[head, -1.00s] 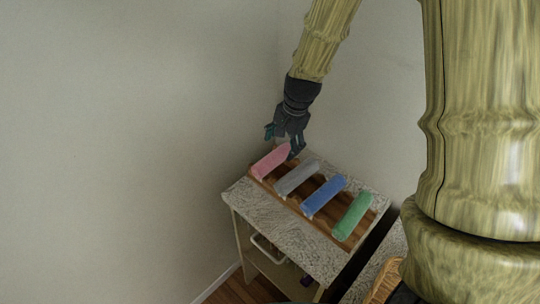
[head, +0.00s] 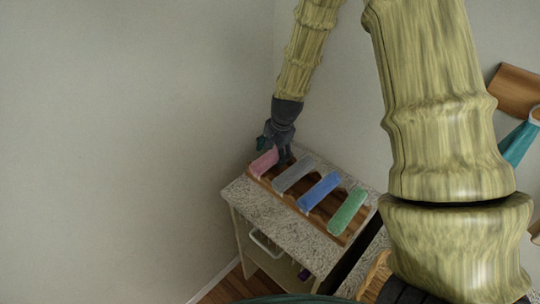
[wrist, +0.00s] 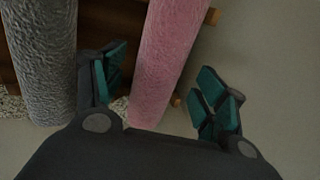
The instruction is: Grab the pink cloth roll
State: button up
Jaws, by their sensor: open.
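The pink cloth roll (head: 263,163) lies at the left end of a row of rolls on a wooden rack. In the wrist view the pink roll (wrist: 165,62) runs between the two teal-padded fingers of my gripper (wrist: 166,92). The fingers are open, one on each side of it. The left finger sits in the gap between the pink roll and the grey roll (wrist: 42,55). In the head view my gripper (head: 275,153) is down at the pink roll and hides part of it.
The grey roll (head: 294,174), the blue roll (head: 320,193) and the green roll (head: 347,210) lie to the right on the wooden rack (head: 330,232). The rack rests on a speckled-top cabinet (head: 270,216). A wall stands close at the left and behind.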

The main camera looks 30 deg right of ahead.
jog(key=shift+s, duration=0.25)
jog(key=shift+w+a+f, duration=0.1)
jog(key=shift+w+f, duration=0.1)
jog(key=shift+f, duration=0.05)
jog(key=shift+s+r, duration=0.1)
jog(key=c, duration=1.1)
